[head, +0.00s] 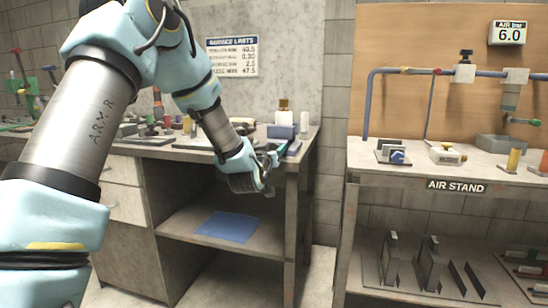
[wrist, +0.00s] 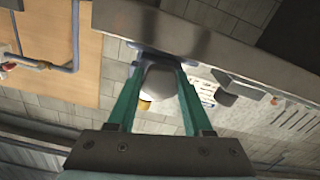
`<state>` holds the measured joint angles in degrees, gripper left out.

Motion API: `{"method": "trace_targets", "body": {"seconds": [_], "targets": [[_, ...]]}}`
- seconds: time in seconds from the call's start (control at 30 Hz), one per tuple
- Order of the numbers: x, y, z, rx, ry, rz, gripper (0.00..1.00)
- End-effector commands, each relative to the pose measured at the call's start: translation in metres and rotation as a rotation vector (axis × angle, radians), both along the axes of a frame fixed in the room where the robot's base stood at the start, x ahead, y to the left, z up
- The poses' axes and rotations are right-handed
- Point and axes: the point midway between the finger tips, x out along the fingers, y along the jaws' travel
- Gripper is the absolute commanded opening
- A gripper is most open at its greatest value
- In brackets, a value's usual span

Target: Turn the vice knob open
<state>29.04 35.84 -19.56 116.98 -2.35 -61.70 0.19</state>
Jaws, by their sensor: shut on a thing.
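My gripper (head: 268,163) is at the front right corner of the left workbench (head: 291,165), in the head view. In the wrist view its two green fingers (wrist: 160,70) are shut on a rounded grey thing, the vice knob (wrist: 157,84), with one finger on each side. The knob sits just under a dark plate-like part by the bench edge. The vice body is mostly hidden behind my gripper in the head view, and its jaw opening cannot be made out.
Bottles and small tools (head: 284,112) stand on the benchtop close behind my gripper. A blue sheet (head: 228,227) lies on the shelf below. To the right, past a gap, is the air stand (head: 357,161) with pipes and a blue knob (head: 397,157).

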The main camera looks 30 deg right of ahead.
Motion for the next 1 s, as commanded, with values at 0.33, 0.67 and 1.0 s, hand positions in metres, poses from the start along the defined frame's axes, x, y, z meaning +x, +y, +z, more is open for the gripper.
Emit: {"method": "trace_targets", "body": {"seconds": [0.33,0.67,1.0], "targets": [[-0.0001,0.0005,-0.0039,-0.242,0.226,0.001,0.00],[-0.0002,0.0004,-0.0036,-0.470,0.440,0.000,0.00],[-0.0003,0.0002,-0.0032,-0.707,0.662,0.001,0.00]]}}
